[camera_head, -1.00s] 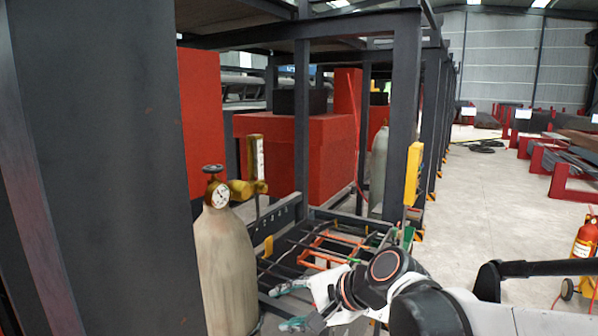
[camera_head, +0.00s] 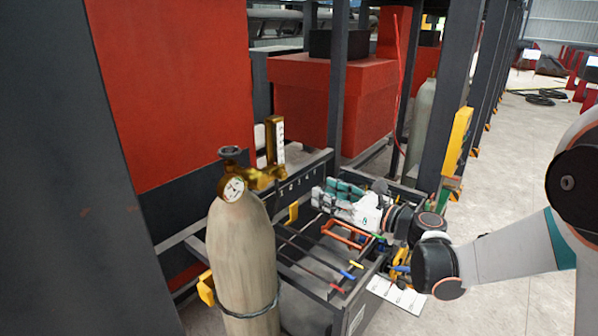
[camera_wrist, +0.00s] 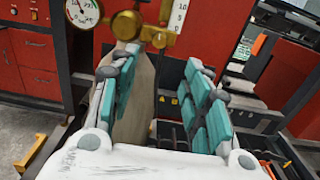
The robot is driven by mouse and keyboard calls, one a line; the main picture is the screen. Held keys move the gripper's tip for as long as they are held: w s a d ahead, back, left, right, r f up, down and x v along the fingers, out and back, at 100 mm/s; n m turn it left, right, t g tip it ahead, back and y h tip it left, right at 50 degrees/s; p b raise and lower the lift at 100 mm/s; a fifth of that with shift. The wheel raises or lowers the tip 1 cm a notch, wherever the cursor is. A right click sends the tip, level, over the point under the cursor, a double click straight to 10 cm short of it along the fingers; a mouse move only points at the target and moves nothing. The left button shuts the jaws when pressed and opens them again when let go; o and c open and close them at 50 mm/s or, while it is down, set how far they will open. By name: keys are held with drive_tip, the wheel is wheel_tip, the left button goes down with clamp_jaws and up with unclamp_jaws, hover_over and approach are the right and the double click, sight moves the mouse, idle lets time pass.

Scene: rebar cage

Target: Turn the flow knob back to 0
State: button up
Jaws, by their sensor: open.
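The beige gas cylinder (camera_head: 242,255) stands upright at centre left in the head view. On top sits a brass regulator (camera_head: 260,178) with a round white dial gauge (camera_head: 233,188) and an upright flow tube (camera_head: 275,138). The wrist view shows the gauge (camera_wrist: 83,12), the flow tube (camera_wrist: 179,16) and a round brass knob (camera_wrist: 159,39) under the tube. I cannot read the flow setting. My gripper (camera_head: 325,194) is open and empty, right of the regulator and apart from it. In the wrist view its teal-padded fingers (camera_wrist: 160,85) frame the cylinder, below the regulator.
A low rack (camera_head: 310,255) with an orange-handled tool and bars lies below my gripper. Red cabinets (camera_head: 310,100) stand behind. Open floor lies at the right.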

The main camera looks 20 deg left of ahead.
sight(285, 177)
drive_tip(key=p+x, duration=0.2)
drive_tip(key=x, duration=1.1)
drive_tip(key=shift+a, duration=0.15)
clamp_jaws()
